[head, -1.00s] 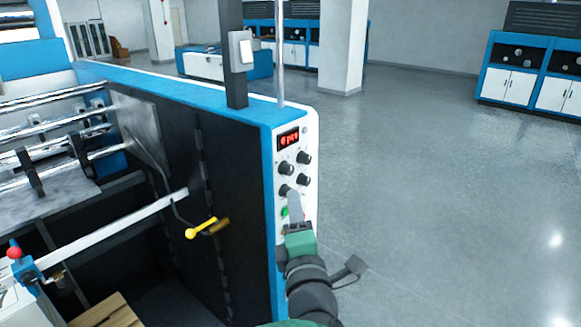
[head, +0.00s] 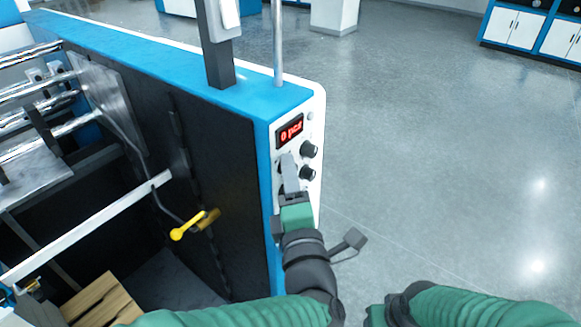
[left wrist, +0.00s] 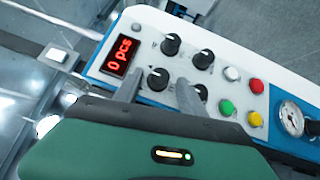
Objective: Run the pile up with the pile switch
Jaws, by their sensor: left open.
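The control panel (head: 316,120) is the white end face of the blue and black machine. The left wrist view shows several black knobs below a red "0 pcs" display (left wrist: 121,57). None of them carries a label I can read, so I cannot tell which is the pile switch. My left gripper (left wrist: 160,88) is open, its grey fingers on either side of one black knob (left wrist: 157,78). Contact is unclear. Another knob (left wrist: 200,91) is partly hidden by one finger. In the head view my left gripper (head: 289,170) covers part of the panel.
Green (left wrist: 227,107), red (left wrist: 257,86), yellow (left wrist: 254,119) and white (left wrist: 232,73) buttons and a round gauge (left wrist: 291,117) are close by. A yellow handle (head: 188,228) sticks out from the machine's dark side. The floor (head: 430,170) to the right is clear.

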